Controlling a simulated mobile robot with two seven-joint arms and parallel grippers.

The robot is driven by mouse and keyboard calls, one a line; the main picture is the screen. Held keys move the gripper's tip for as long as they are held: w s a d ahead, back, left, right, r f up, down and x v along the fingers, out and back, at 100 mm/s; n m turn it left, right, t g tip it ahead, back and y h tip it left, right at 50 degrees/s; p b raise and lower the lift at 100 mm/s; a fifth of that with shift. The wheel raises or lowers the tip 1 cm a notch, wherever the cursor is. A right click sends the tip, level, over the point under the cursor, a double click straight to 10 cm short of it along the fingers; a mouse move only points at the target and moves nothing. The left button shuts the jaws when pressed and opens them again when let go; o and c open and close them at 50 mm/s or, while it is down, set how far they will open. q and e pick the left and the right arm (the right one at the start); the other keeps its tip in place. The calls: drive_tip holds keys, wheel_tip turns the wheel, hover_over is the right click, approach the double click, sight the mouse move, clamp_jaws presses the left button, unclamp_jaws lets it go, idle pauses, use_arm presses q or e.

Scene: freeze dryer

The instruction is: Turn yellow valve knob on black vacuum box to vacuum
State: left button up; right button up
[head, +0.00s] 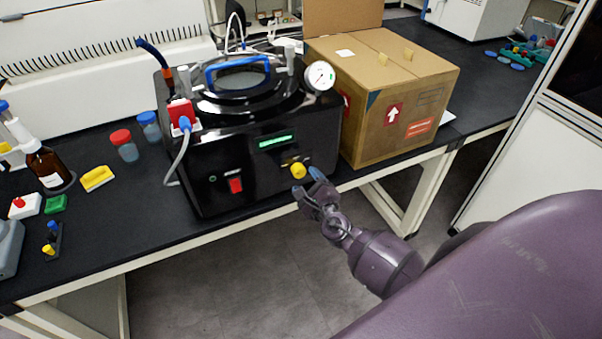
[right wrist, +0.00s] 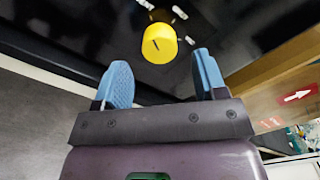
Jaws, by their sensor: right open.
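The black vacuum box (head: 222,160) stands on the dark bench, with a green lit display and a red switch on its front. The yellow valve knob (head: 298,170) is on the lower right of that front face. My right gripper (head: 308,182) is open and empty, just in front of and slightly below the knob. Its blue fingers (right wrist: 163,80) are apart and do not visibly touch the knob. My left gripper is not in view.
A cardboard box (head: 400,125) stands close to the right of the vacuum box. A pressure gauge (head: 319,76) sits on top. Bottles, a yellow brush-like item (head: 97,178) and small items lie on the left. The floor (head: 230,290) before the bench is clear.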

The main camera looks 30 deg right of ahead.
sight(301, 174)
drive_tip(key=shift+w+d, duration=0.2)
drive_tip(key=shift+w, duration=1.8)
drive_tip(key=c, duration=0.9)
